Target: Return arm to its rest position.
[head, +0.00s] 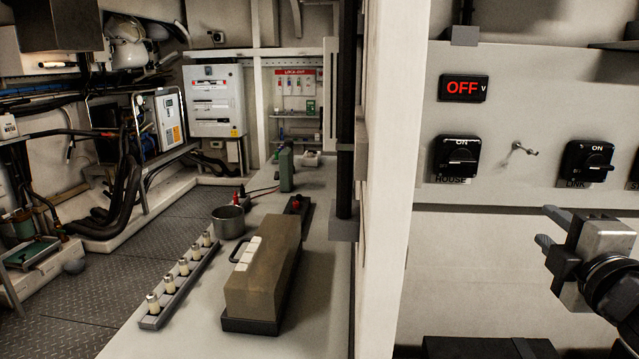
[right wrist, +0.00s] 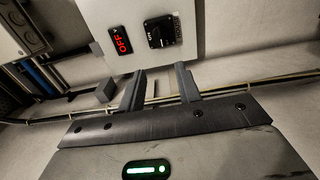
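My right gripper (head: 549,229) is at the right edge of the head view, in front of the pale switch panel and below the LINK switch. Its two grey fingers point left and stand apart with nothing between them. In the right wrist view, the fingers of my right gripper (right wrist: 160,86) also stand apart and empty, short of the wall. My left gripper and left arm do not show in the head view.
The panel carries a red OFF display (head: 463,88), a HOUSE switch (head: 457,158), a LINK switch (head: 587,161) and a small hook (head: 520,150). A white post (head: 390,180) divides the panel from a bench with a brown battery block (head: 262,275). A dark box (head: 488,348) lies low in front.

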